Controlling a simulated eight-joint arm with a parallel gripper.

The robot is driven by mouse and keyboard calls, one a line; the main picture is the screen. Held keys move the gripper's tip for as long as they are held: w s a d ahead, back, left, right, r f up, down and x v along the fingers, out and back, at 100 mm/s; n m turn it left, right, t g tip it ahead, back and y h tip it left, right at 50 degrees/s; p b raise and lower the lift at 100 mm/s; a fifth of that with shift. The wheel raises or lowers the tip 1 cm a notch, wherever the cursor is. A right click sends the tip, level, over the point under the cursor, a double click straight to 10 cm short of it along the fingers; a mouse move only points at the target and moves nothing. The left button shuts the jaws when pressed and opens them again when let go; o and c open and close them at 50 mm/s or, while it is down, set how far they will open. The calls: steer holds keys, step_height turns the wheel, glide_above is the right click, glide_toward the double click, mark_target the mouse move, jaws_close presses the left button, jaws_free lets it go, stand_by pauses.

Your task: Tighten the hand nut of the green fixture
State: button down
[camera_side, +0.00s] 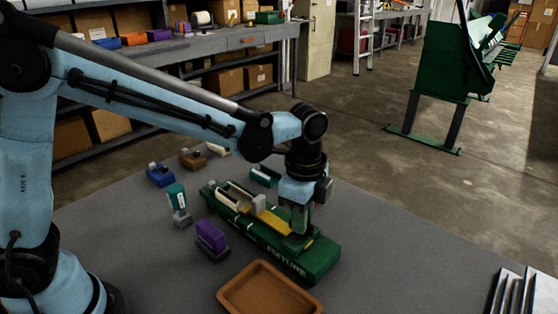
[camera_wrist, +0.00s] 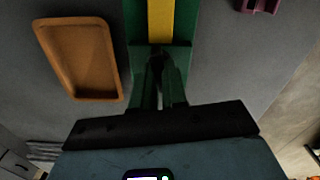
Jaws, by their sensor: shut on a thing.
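The green fixture (camera_side: 322,262) lies on the grey table, with a yellow strip along its top and a white or cream piece (camera_side: 228,201) at its far left part. My gripper (camera_side: 299,232) points down at the fixture's near right end. In the wrist view the fixture (camera_wrist: 184,58) runs up from between my fingers (camera_wrist: 160,82), which are closed at the end of the yellow strip. They are shut on the hand nut, mostly hidden between them; only a small dark part shows. Its tightness cannot be told.
An orange-brown tray (camera_side: 270,289) lies in front of the fixture. A purple-topped block (camera_side: 210,236), a teal-and-white piece (camera_side: 177,198), a blue piece (camera_side: 159,175) and a brown piece (camera_side: 193,158) stand to its left.

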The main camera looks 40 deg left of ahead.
steer(key=shift+m, duration=1.2)
steer(key=c, duration=1.2)
jaws_free()
steer(key=shift+o, duration=0.2)
step_height(320, 180, up, 12)
steer(key=s+a+f+n+t, duration=0.3)
steer(key=s+a+n, duration=0.1)
steer(key=a+n, duration=0.3)
steer(key=s+a+f+n+t, duration=0.3)
steer(key=a+n, duration=0.5)
steer(key=n, duration=0.3)
steer(key=s+t, duration=0.1)
steer(key=s, duration=0.1)
steer(key=shift+s, duration=0.3)
